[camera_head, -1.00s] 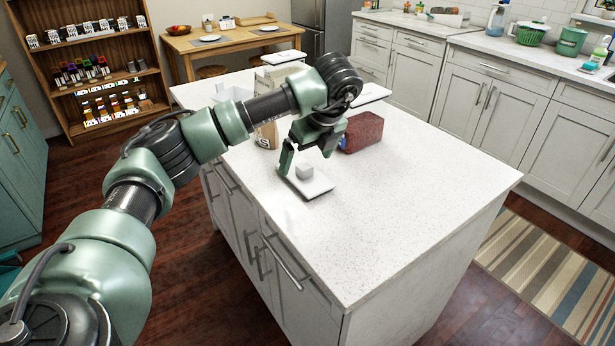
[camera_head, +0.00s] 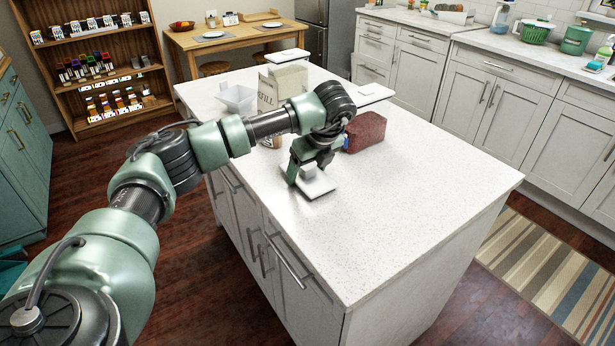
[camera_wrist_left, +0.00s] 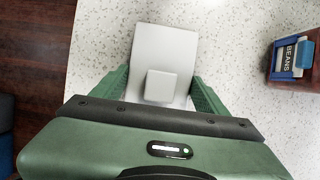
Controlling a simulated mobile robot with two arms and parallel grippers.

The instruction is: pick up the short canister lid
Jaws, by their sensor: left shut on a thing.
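The white lid (camera_head: 318,188), a flat square plate with a small block knob, lies at the near left part of the island top. My left gripper (camera_head: 307,172) is down over it and shut on it. In the left wrist view the lid (camera_wrist_left: 165,48) shows its plate and knob, with a green finger on each side; the fingertip contact is partly hidden. The lid looks flat on or very close to the counter. I cannot tell from its look whether it is the short canister's lid. My right gripper is out of view.
The right and near parts of the island are clear.

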